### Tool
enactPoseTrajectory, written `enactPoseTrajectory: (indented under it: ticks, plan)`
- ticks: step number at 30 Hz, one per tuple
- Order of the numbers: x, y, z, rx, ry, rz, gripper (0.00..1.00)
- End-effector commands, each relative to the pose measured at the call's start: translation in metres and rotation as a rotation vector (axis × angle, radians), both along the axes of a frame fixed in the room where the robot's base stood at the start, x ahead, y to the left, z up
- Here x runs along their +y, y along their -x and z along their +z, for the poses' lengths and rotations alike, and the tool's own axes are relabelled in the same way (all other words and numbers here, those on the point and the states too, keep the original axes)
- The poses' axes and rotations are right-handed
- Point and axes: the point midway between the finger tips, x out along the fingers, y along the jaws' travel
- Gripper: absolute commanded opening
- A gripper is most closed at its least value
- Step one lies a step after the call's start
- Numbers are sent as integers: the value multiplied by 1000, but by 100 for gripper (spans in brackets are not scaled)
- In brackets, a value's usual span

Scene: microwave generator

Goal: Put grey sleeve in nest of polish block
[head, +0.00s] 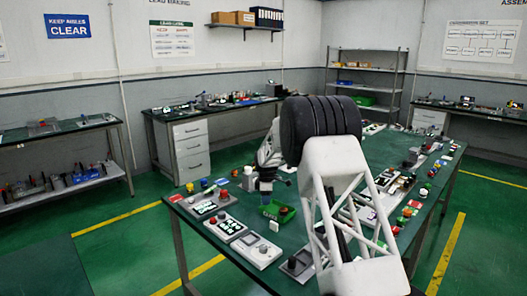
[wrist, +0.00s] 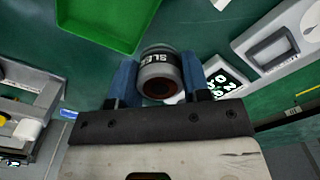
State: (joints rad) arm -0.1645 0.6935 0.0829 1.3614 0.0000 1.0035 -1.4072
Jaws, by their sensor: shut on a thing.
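My gripper (wrist: 158,66) has two blue fingers, shut on the grey sleeve (wrist: 158,72). The sleeve is a short grey cylinder with a black band, partial white lettering and a dark reddish hollow end facing the wrist camera. In the head view my gripper (head: 266,187) hangs just behind the green tray, above the table; the sleeve cannot be made out there. I cannot tell for certain which block is the polish block. A pale grey block with a rectangular recess (wrist: 272,47) lies to the right of the sleeve in the wrist view.
An open green tray (head: 270,208) stands by my gripper and also shows in the wrist view (wrist: 103,20). A device with a lit display (wrist: 225,80) is right of the fingers. Pale devices (head: 256,252) line the table's near edge; several small parts crowd its right side.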

Motion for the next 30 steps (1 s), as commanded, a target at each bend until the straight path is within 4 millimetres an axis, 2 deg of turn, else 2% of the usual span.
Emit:
enactPoseTrajectory:
  ticks: [3, 30]
  plan:
    - [-18, -5, -3, 0, 0, -148, 19]
    - [-139, -26, -29, 0, 0, -1268, 19]
